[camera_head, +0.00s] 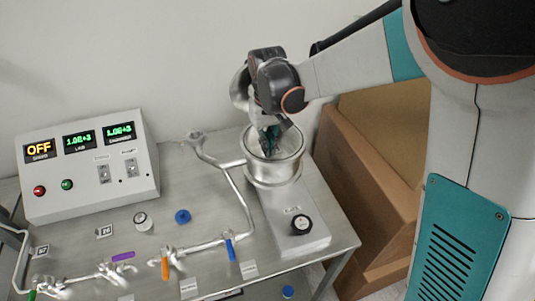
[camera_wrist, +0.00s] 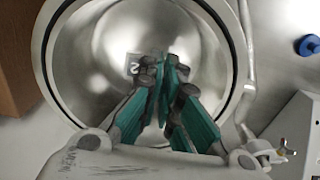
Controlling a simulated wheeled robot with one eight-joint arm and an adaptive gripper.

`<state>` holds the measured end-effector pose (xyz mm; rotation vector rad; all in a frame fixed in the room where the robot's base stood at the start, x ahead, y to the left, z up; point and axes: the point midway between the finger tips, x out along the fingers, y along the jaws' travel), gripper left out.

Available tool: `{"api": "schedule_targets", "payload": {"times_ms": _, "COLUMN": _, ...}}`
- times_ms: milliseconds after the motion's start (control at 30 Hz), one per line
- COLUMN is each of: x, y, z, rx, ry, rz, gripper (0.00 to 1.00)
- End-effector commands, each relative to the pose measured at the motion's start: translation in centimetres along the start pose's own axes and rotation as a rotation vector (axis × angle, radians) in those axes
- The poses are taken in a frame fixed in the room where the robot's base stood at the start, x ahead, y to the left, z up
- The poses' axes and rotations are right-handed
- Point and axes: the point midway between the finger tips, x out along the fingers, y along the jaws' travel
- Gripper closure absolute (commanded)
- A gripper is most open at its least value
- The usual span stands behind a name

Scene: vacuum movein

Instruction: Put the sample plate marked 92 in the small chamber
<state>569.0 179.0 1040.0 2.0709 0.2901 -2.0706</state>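The small chamber (camera_head: 273,172) is a round steel pot, open at the top, at the right of the bench. My gripper (camera_head: 269,140) reaches down into its mouth. In the wrist view the chamber's shiny inside (camera_wrist: 110,35) surrounds my teal fingers (camera_wrist: 168,72), whose tips are close together. A small pale plate (camera_wrist: 133,65) with a "2" shows just left of the fingertips, inside the chamber's outline. The rest of its marking is hidden behind a finger. I cannot tell whether the fingers grip it or it rests on the chamber floor.
Two other marked tiles lie on the bench, one mid-bench (camera_head: 104,231), one at left (camera_head: 41,251). A control box (camera_head: 88,165) reads OFF. Pipes with coloured valve handles (camera_head: 165,268) cross the front. A cardboard box (camera_head: 370,170) stands right of the bench.

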Motion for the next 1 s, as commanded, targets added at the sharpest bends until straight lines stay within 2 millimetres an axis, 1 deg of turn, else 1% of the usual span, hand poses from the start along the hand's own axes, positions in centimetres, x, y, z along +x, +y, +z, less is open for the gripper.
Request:
{"api": "schedule_targets", "payload": {"times_ms": 100, "x": 1.8, "y": 0.0, "z": 0.0, "rx": 0.000, "ry": 0.000, "rz": 0.000, "gripper": 1.00}}
{"api": "schedule_targets", "payload": {"times_ms": 233, "x": 3.5, "y": 0.0, "z": 0.0, "rx": 0.000, "ry": 0.000, "rz": 0.000, "gripper": 1.00}}
{"api": "schedule_targets", "payload": {"times_ms": 300, "x": 3.8, "y": 0.0, "z": 0.0, "rx": 0.000, "ry": 0.000, "rz": 0.000, "gripper": 1.00}}
{"api": "schedule_targets", "payload": {"times_ms": 500, "x": 3.7, "y": 0.0, "z": 0.0, "rx": 0.000, "ry": 0.000, "rz": 0.000, "gripper": 1.00}}
{"api": "schedule_targets", "payload": {"times_ms": 633, "x": 4.1, "y": 0.0, "z": 0.0, "rx": 0.000, "ry": 0.000, "rz": 0.000, "gripper": 1.00}}
{"api": "schedule_targets", "payload": {"times_ms": 667, "x": 4.1, "y": 0.0, "z": 0.0, "rx": 0.000, "ry": 0.000, "rz": 0.000, "gripper": 0.94}}
{"api": "schedule_targets", "payload": {"times_ms": 700, "x": 4.0, "y": 0.0, "z": 0.0, "rx": 0.000, "ry": 0.000, "rz": 0.000, "gripper": 0.85}}
{"api": "schedule_targets", "payload": {"times_ms": 733, "x": 4.0, "y": 0.0, "z": 0.0, "rx": 0.000, "ry": 0.000, "rz": 0.000, "gripper": 0.78}}
{"api": "schedule_targets", "payload": {"times_ms": 767, "x": 4.0, "y": 0.0, "z": 0.0, "rx": 0.000, "ry": 0.000, "rz": 0.000, "gripper": 0.75}}
{"api": "schedule_targets", "payload": {"times_ms": 1000, "x": 4.0, "y": 0.0, "z": 0.0, "rx": 0.000, "ry": 0.000, "rz": 0.000, "gripper": 0.75}}
